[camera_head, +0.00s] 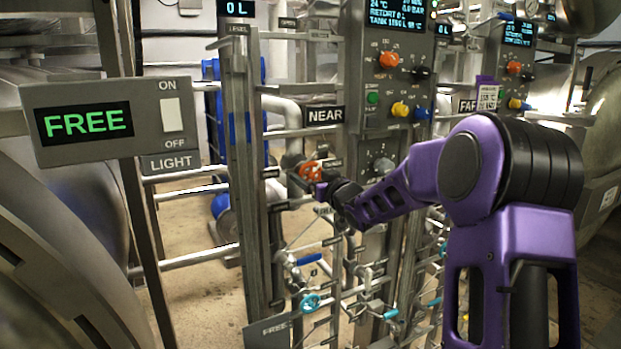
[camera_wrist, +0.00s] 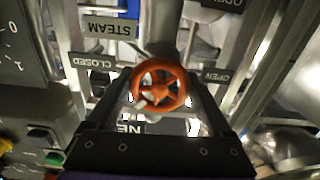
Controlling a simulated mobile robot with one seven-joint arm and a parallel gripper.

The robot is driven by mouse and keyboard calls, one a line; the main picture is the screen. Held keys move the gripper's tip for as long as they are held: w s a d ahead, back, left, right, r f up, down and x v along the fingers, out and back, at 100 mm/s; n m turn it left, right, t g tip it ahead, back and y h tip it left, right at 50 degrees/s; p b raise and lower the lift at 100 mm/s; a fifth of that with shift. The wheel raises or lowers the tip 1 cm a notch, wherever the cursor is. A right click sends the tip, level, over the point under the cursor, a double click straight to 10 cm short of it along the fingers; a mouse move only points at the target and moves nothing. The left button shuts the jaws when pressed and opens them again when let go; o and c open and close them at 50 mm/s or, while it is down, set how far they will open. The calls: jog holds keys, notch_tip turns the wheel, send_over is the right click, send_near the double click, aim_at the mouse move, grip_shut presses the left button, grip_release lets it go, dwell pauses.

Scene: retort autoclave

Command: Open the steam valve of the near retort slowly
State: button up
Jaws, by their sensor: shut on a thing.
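The steam valve's orange handwheel (camera_wrist: 160,86) sits in the middle of the wrist view, between the fingers of my gripper (camera_wrist: 157,105). An upside-down STEAM plate (camera_wrist: 109,27) is beside it, with a CLOSED plate (camera_wrist: 92,62) to its left and an OPEN plate (camera_wrist: 216,76) to its right. In the head view the orange handwheel (camera_head: 311,171) is below the NEAR sign (camera_head: 324,115), at the tip of my gripper (camera_head: 322,183). My gripper is shut on the handwheel. The fingertips are partly hidden in the head view.
The near control panel (camera_head: 370,100) with coloured knobs stands above the valve. A FREE display with a light switch (camera_head: 172,115) is at left. Metal posts stand close around the valve.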

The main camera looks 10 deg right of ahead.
jog(key=n+b, duration=0.2)
jog(key=shift+f+n, duration=0.2)
jog(key=shift+n, duration=0.1)
jog(key=n+b, duration=0.1)
jog(key=n, duration=0.1)
jog(key=shift+r+n, duration=0.1)
jog(key=shift+n, duration=0.2)
jog(key=n, duration=0.3)
jog(key=shift+d+r+n, duration=0.1)
jog(key=shift+n, duration=0.2)
jog(key=n, duration=0.4)
jog(key=shift+n, duration=0.3)
jog(key=n, duration=0.6)
jog(key=shift+r, duration=0.15)
jog(key=n, duration=0.3)
jog(key=shift+n, duration=0.4)
jog(key=shift+r+n, duration=0.1)
jog(key=shift+n, duration=1.5)
